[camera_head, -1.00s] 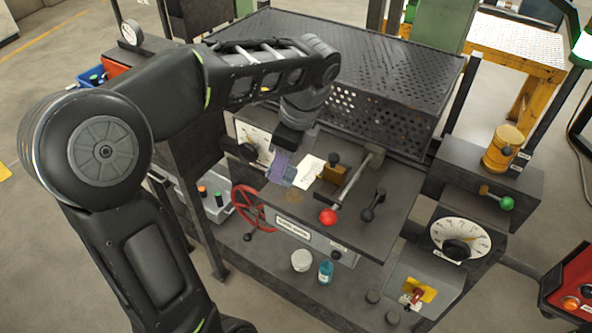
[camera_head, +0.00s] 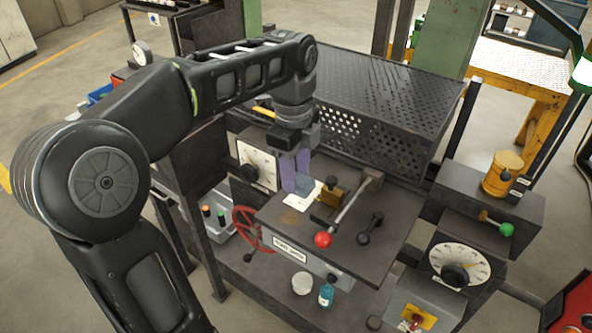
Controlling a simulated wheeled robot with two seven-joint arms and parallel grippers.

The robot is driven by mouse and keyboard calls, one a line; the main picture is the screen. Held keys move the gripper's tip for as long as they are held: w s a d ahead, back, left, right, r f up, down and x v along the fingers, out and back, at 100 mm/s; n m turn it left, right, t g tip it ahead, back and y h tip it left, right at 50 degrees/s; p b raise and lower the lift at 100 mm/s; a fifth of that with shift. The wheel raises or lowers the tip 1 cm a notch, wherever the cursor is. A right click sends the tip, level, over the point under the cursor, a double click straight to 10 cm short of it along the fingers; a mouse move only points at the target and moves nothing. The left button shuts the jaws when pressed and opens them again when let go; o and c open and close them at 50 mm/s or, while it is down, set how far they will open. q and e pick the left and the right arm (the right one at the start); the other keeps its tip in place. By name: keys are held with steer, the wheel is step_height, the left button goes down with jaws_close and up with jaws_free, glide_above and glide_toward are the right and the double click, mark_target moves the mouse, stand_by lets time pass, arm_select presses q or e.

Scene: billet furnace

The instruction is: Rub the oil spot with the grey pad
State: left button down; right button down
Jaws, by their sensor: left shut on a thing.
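My left gripper (camera_head: 295,174), with purple-tinted fingers, comes down over the dark bench top in front of the perforated furnace cover. It is shut on a small grey pad (camera_head: 303,183), partly hidden by the fingers. The pad is close to a white card (camera_head: 299,202); I cannot tell whether it touches the surface. The oil spot (camera_head: 289,217) is a faint brown patch on the bench top, just in front of the card and below the gripper in the picture. My right gripper is not in view.
A lever with a red knob (camera_head: 323,240) and a brass-coloured block (camera_head: 332,192) stand right of the spot. A black handle (camera_head: 371,228) is farther right. A red handwheel (camera_head: 246,228) is at the left. A white jar (camera_head: 302,284) and teal bottle (camera_head: 326,295) stand below.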

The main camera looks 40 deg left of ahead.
arm_select(q)
steer(key=shift+f+b, duration=1.5)
steer(key=shift+f, duration=0.85)
steer(key=shift+d+r, duration=0.1)
steer(key=shift+r, duration=0.05)
